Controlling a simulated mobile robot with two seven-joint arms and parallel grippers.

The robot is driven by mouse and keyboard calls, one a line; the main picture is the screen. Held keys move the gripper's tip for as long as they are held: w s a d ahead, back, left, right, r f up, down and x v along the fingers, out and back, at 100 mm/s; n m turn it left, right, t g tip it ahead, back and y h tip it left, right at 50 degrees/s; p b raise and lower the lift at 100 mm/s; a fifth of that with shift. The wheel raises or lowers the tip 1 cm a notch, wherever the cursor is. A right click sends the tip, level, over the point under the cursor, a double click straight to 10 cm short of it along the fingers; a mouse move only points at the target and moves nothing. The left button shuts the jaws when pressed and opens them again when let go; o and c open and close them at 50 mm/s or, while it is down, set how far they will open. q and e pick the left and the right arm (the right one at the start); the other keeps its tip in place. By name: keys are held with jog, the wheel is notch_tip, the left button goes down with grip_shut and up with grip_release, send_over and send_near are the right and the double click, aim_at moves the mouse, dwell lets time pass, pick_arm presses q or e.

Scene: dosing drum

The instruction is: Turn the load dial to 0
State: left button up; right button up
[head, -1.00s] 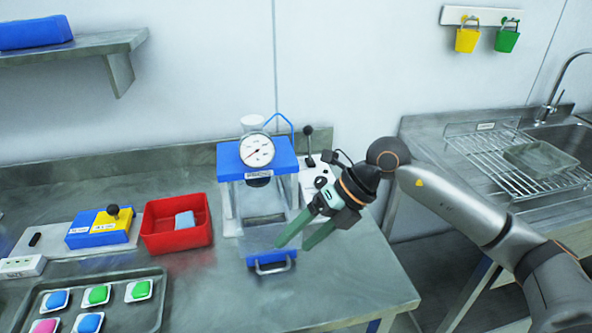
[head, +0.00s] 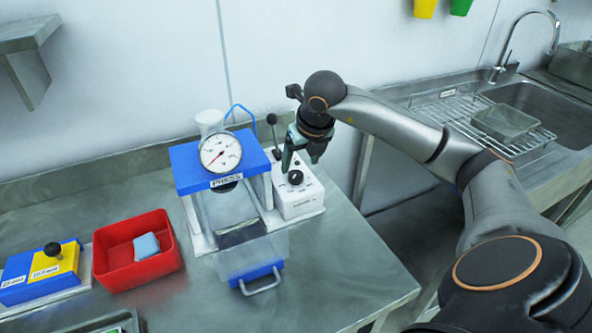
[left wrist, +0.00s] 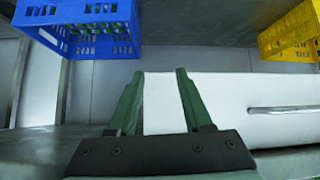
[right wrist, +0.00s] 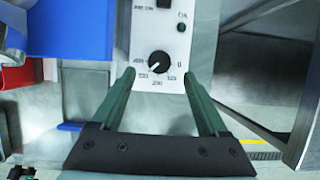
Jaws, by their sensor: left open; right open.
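The load dial is a black round knob (head: 295,177) on a white control box (head: 303,198) to the right of the blue press (head: 215,160). In the right wrist view the knob (right wrist: 160,63) has a scale around it, with a 0 at its right. The knob's pointer seems to face lower left. My right gripper (head: 301,167) is open just above the box, and its fingers frame the space below the knob in the right wrist view, apart from it. My left gripper (left wrist: 157,75) is open and empty, away from the press; it is outside the head view.
A black-knobbed lever (head: 272,120) stands behind the dial. A red bin (head: 135,262) with a light-blue block is left of the press. A clear drawer with a blue handle (head: 256,273) sticks out in front. Blue (left wrist: 85,45) and yellow (left wrist: 290,35) crates show in the left wrist view.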

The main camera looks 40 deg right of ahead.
aim_at(296, 174)
jog(key=shift+x, duration=2.7)
grip_shut()
